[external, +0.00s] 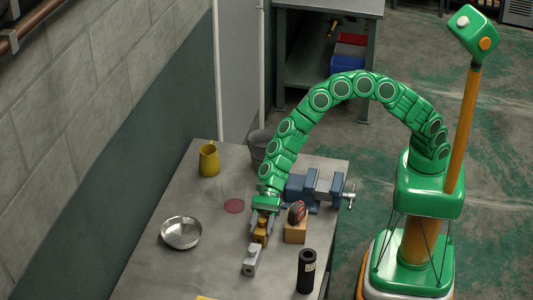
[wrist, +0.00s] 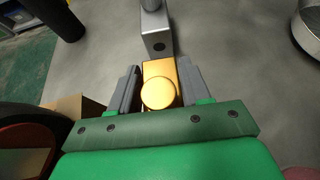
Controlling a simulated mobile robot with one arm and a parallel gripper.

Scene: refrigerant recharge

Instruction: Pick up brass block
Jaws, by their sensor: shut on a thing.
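The brass block (wrist: 159,72) is a golden block with a round face toward the wrist camera. It sits between the two grey fingers of my gripper (wrist: 158,88), which is shut on it. In the external view, my gripper (external: 262,222) points down at the table, and the brass block (external: 260,238) shows just below it. A grey metal block (external: 251,262) with a post lies directly in front of the brass block; it also shows in the wrist view (wrist: 156,38). I cannot tell whether the two touch, or whether the brass block is clear of the table.
A cardboard box (external: 296,232) with a red-and-black round item (external: 297,212) stands close on the right. A blue vise (external: 311,189) is behind it. A black cylinder (external: 306,271), metal bowl (external: 181,232), yellow mug (external: 209,160) and grey bucket (external: 259,145) stand around. The table's left front is mostly free.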

